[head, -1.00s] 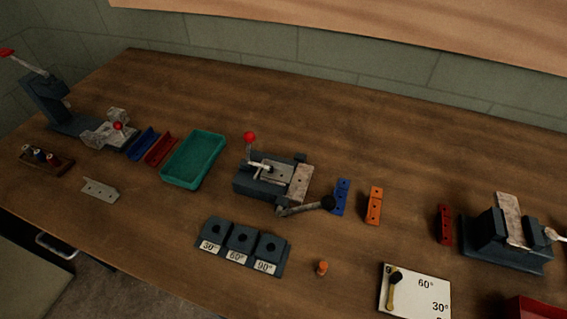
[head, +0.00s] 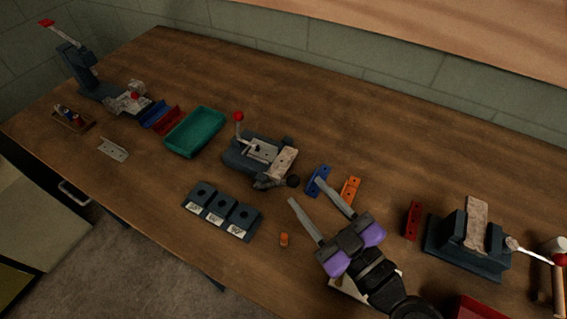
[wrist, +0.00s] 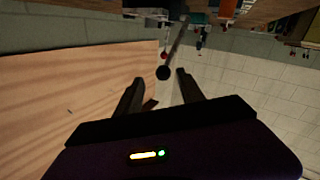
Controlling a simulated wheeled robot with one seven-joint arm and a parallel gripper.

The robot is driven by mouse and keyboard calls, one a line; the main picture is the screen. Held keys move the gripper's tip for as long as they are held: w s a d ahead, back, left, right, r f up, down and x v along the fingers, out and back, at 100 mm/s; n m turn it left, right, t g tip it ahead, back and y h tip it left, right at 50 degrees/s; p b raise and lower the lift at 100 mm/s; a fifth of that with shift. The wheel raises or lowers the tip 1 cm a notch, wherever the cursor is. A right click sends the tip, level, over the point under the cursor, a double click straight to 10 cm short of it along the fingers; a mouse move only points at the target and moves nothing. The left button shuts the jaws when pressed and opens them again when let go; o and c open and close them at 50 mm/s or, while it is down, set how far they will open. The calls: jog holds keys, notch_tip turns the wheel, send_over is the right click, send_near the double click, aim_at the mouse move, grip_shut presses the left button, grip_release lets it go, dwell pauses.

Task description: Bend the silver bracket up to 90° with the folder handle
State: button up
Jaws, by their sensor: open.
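The folder (head: 236,158) stands mid-table, with a red-knobbed lever (head: 238,117) at its back and a speckled plate on its right. Its handle ends in a black knob (head: 292,181) at the front right. A pale silver piece (head: 262,151) lies in the folder; I cannot tell for sure that it is the bracket or how far it is bent. My gripper (head: 306,191) is open and empty, its fingertips just short of the black knob. In the wrist view a black knob on a rod (wrist: 163,73) shows beyond and between the open fingers (wrist: 158,88).
Blue (head: 317,181) and orange (head: 350,190) blocks lie by the fingers. An angle block row (head: 219,219) and orange peg (head: 284,240) sit in front. A green tray (head: 170,145) and another silver bracket (head: 112,149) are left. A vise-like tool (head: 437,246) is right.

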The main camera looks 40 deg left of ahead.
aim_at(296, 184)
jog(key=shift+g, duration=0.3)
jog(key=x, duration=0.2)
jog(key=p+x, duration=0.1)
jog(key=x, duration=0.1)
jog(key=p+x, duration=0.1)
jog(key=x, duration=0.2)
jog(key=shift+s+r, duration=0.3)
jog(key=shift+r, duration=0.05)
jog(key=shift+x, duration=0.9)
jog(key=shift+c, duration=0.3)
jog(key=shift+d, duration=0.1)
grip_shut()
jog(key=shift+w+d, duration=0.1)
jog(key=shift+w, duration=0.1)
